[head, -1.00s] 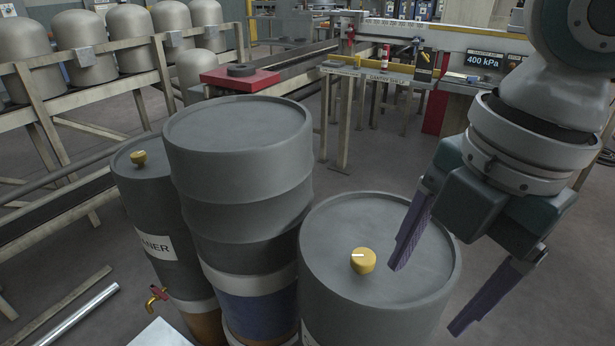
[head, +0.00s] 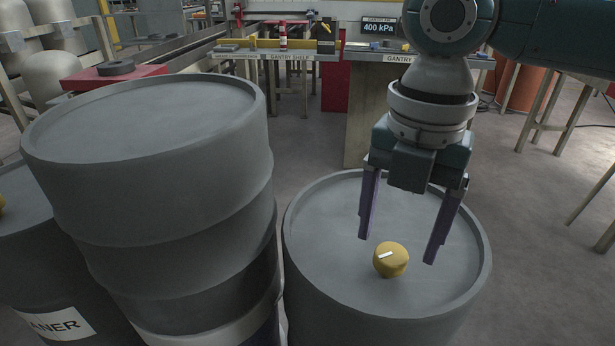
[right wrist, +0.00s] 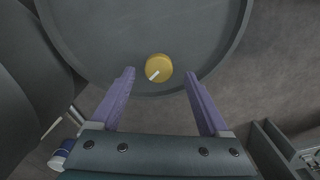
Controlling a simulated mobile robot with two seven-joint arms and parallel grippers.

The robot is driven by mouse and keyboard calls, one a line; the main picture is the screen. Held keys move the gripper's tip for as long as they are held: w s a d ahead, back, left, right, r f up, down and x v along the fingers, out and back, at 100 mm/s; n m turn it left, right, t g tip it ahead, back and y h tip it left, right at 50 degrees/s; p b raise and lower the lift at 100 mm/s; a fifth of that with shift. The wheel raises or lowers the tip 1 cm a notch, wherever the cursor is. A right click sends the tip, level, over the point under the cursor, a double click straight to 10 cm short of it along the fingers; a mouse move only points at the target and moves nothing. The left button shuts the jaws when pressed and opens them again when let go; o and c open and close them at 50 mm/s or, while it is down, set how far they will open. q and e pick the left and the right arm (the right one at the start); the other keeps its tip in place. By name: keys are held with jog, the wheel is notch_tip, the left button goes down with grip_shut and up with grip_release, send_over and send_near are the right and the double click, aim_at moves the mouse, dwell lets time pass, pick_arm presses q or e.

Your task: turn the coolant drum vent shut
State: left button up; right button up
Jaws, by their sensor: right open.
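The yellow vent knob (head: 391,259) with a white mark sits on top of the grey drum (head: 330,262) at the right in the head view. The drum's own label does not show now. My right gripper (head: 398,250) is open and points down over this drum, with its purple fingers to either side of the knob's place and nothing between them. In the right wrist view the knob (right wrist: 158,68) lies just beyond the fingertips, between their lines. Its white mark points to the lower left there. I cannot tell the exact height of the fingertips above the lid. My left gripper does not show.
A taller grey drum (head: 150,130) stands close on the left. Left of it is a drum with a label ending in "NER" (head: 60,324). Behind are the gantry shelf (head: 290,56) and a display reading 400 kPa (head: 380,28).

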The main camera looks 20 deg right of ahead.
aim_at(390, 258)
jog(key=shift+f, duration=1.15)
jog(key=shift+c, duration=0.2)
jog(key=shift+a, duration=0.1)
grip_shut()
